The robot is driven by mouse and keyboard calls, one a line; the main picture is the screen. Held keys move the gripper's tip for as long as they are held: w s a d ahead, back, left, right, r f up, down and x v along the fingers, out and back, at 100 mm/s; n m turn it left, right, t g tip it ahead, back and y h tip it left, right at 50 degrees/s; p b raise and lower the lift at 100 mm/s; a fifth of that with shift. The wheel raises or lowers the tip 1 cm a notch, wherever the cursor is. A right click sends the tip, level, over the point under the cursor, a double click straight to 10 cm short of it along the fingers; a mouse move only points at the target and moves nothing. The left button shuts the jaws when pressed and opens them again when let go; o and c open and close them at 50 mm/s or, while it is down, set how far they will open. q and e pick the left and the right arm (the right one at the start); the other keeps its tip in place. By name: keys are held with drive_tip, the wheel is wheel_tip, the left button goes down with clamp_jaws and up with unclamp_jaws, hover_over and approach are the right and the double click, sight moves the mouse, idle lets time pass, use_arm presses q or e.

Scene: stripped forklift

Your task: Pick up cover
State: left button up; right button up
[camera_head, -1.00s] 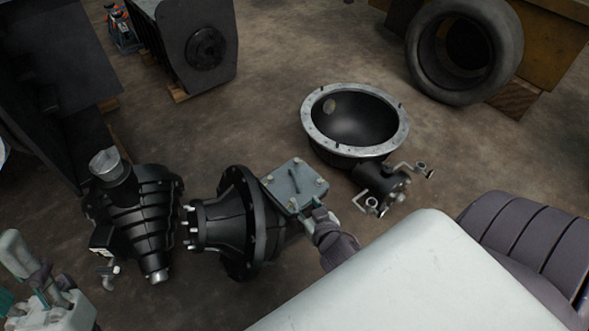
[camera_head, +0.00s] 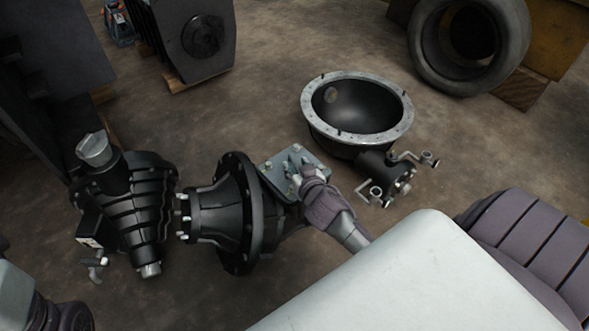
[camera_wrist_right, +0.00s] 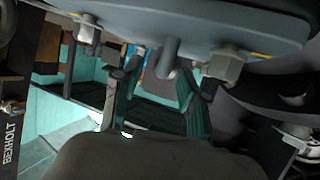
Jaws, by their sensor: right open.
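The cover appears to be the grey bolted plate (camera_head: 272,170) on top of the black flanged housing (camera_head: 228,215) in the head view. In the right wrist view the plate (camera_wrist_right: 190,22) spans the top, with bolt heads and a short central handle (camera_wrist_right: 168,58). My right gripper (camera_head: 297,168) is over the plate and hides part of it. In the wrist view its two dark fingers (camera_wrist_right: 160,88) are apart, on either side of the handle. I cannot tell whether they touch it. My left gripper is out of frame; only my left arm shows at the lower left.
A black ribbed housing (camera_head: 135,215) stands left of the flanged one. A black bowl with a metal rim (camera_head: 318,122) and a small black part with metal fittings (camera_head: 378,172) lie to the right. A tyre (camera_head: 423,62) is at the back right. Bare floor shows behind.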

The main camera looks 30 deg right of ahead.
drive_tip(key=x, duration=0.2)
drive_tip(key=shift+w+f+b, duration=0.2)
drive_tip(key=shift+b, duration=0.15)
clamp_jaws()
drive_tip(key=shift+r, duration=0.2)
